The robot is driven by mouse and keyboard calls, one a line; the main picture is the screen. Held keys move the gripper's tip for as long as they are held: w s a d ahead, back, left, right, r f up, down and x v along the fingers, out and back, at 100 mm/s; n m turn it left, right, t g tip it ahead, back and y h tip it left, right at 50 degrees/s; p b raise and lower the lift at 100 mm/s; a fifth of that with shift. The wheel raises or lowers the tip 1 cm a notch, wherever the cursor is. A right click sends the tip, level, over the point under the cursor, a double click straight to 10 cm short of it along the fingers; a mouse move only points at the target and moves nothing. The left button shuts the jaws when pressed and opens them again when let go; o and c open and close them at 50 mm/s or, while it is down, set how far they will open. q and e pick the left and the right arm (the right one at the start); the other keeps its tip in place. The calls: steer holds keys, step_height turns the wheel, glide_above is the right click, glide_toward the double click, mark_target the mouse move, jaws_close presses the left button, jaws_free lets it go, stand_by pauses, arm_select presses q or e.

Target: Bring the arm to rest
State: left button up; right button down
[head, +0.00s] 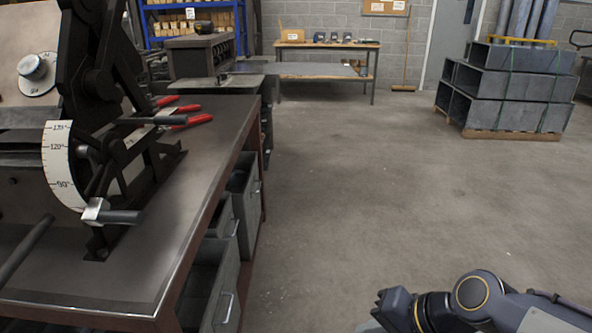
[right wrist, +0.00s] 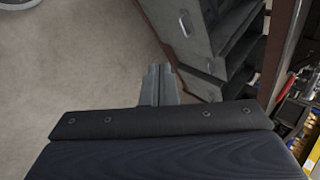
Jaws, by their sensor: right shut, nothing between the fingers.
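My right arm (head: 480,300) comes in at the bottom right of the head view, over bare floor and to the right of the workbench. My right gripper (right wrist: 158,70) shows in the middle of the right wrist view. Its fingers are together with nothing between them. The floor and the open bench drawers lie beyond the fingertips, and no contact shows. My left gripper is not in view.
A workbench (head: 190,200) with a black bending machine (head: 95,85), an angle scale (head: 62,165) and red-handled tools (head: 190,121) stands at the left. Open drawers (head: 215,285) jut from its side. Stacked ducts (head: 505,100) stand at the back right. The floor between is clear.

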steer(key=s+d+f+n+t+h, duration=0.1)
steer(key=s+d+n+t+h, duration=0.2)
steer(key=s+d, duration=0.6)
step_height(320, 180, up, 17)
steer(key=s+a+n+g+p, duration=0.1)
steer(key=p, duration=1.6)
steer(key=shift+r, duration=0.1)
